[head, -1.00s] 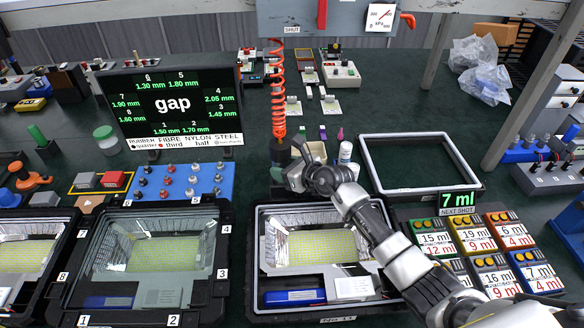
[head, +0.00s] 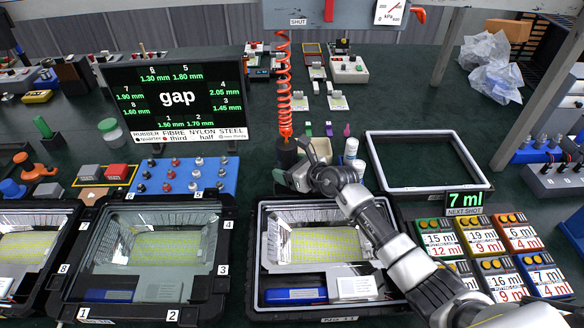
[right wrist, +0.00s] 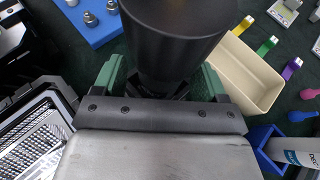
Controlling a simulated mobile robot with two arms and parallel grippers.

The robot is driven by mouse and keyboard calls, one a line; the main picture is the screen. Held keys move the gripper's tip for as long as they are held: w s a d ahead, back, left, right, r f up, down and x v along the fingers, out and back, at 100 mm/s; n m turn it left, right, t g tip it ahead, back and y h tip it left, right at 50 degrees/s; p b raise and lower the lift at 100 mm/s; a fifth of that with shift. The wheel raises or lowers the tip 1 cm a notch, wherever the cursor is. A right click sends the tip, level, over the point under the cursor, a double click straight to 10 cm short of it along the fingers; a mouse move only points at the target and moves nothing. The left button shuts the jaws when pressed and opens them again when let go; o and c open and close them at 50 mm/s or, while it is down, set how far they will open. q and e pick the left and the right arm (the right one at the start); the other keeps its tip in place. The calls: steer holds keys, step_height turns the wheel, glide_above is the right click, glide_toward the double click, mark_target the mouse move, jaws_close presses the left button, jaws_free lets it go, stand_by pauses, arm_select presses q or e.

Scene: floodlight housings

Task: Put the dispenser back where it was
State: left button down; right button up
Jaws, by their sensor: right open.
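The dispenser, a black cylinder (head: 287,153), is upright at the lower end of an orange coiled hose (head: 284,95), behind the middle housing. My right gripper (head: 298,172) is at it. In the right wrist view the black cylinder (right wrist: 175,40) stands between my green fingers, one on each side. The right gripper (right wrist: 163,82) is open around it. The cylinder's lower end is hidden by the gripper, so I cannot tell what it rests on. My left gripper is not in view.
A beige bin (right wrist: 240,72) stands close right of the gripper, with a white bottle (head: 350,151) beside it. The blue peg board (head: 183,177) is to the left. The open floodlight housing (head: 262,275) lies in front. An empty grey frame (head: 428,190) is at right.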

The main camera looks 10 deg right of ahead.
steer(key=shift+s+d+r+p, duration=0.15)
steer(key=shift+r+p, duration=0.15)
steer(key=shift+r, duration=0.2)
steer(key=v, duration=1.1)
steer(key=shift+s+d, duration=0.1)
steer(key=shift+s, duration=0.2)
stand_by(0.4)
